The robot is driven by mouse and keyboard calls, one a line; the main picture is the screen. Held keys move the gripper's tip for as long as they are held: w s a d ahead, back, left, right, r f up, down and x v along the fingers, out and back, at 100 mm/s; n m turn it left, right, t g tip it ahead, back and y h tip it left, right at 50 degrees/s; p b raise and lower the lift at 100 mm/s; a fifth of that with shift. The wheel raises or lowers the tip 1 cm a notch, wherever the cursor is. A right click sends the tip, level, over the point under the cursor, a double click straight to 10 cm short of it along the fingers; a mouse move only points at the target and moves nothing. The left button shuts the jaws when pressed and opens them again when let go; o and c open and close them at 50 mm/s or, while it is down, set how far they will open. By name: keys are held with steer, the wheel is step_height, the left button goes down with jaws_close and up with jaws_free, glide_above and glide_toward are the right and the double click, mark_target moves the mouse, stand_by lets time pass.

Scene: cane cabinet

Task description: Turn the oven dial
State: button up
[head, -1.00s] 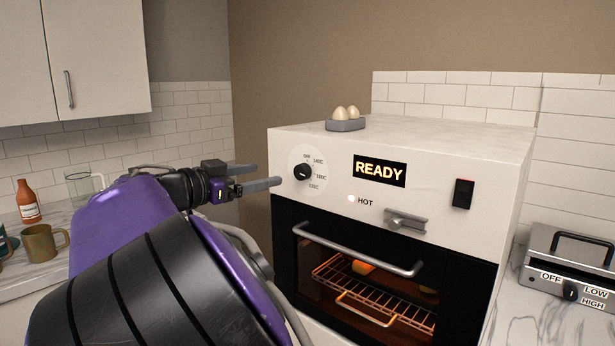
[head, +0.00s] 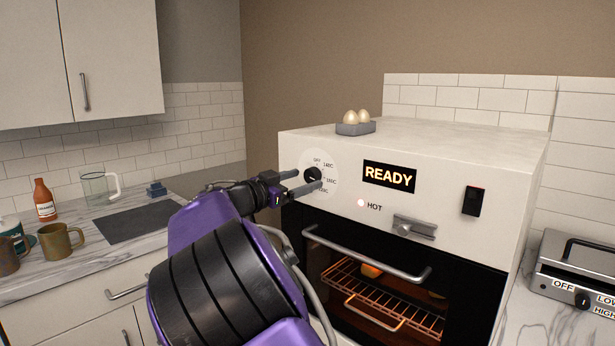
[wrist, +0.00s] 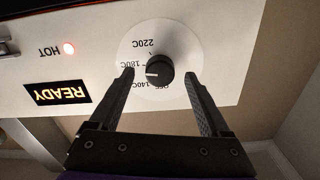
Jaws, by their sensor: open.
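The oven dial (head: 313,176) is a small black knob on a round white scale at the upper left of the oven front. In the wrist view the dial (wrist: 159,70) shows upside down, with a white pointer line near the 140C–180C side of the scale. My gripper (head: 305,179) is open, its two fingers pointing at the panel. In the wrist view my gripper (wrist: 158,74) has one finger on each side of the dial, with a gap on both sides. I cannot tell whether the fingertips touch the panel. The oven (head: 460,145) shows READY and a lit HOT light.
A black switch (head: 474,201) is at right. Eggs (head: 357,116) sit in a holder on top. Mugs (head: 60,241) and a bottle (head: 44,199) stand on the left counter.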

steer(key=shift+x, duration=1.25)
jaws_close()
